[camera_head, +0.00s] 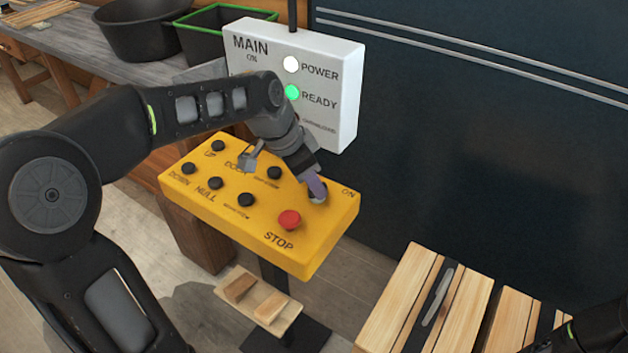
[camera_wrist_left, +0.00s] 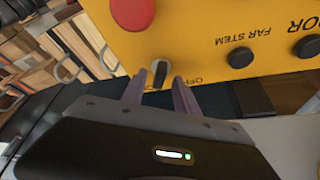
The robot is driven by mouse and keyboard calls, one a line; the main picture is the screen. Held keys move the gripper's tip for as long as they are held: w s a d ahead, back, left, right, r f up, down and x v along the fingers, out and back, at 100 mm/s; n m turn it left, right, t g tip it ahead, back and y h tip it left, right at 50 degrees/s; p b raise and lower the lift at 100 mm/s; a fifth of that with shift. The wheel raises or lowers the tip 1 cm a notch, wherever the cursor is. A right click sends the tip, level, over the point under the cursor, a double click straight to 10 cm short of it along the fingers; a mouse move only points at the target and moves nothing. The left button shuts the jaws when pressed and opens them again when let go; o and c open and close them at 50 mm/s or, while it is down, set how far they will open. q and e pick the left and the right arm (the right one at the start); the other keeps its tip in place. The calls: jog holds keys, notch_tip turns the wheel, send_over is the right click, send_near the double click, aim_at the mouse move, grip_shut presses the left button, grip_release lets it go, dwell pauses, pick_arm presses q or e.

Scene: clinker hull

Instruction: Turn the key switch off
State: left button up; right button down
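The yellow control box (camera_head: 240,225) has a red STOP button (camera_head: 289,220) and several black buttons. The key switch (camera_wrist_left: 160,74), a small dark knob with a grey face, is near the box's edge by the OFF label in the left wrist view. My left gripper (camera_wrist_left: 158,92) is open, with its purple fingers on either side of the key switch and visible gaps between. In the head view my left gripper (camera_head: 317,188) covers most of the switch, below the ON label. Which way the key points is hard to tell. My right gripper is out of view.
A white panel (camera_head: 348,75) behind the box reads MAIN ON, with a white POWER lamp (camera_head: 291,64) and a lit green READY lamp (camera_head: 292,92). A slatted wooden surface (camera_head: 400,290) lies at lower right. Black tubs (camera_head: 145,38) stand at upper left.

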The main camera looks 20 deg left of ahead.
pick_arm(q)
jog(key=shift+w+d+f, duration=0.15)
jog(key=shift+f, duration=0.4)
jog(key=shift+c, duration=0.2)
grip_shut()
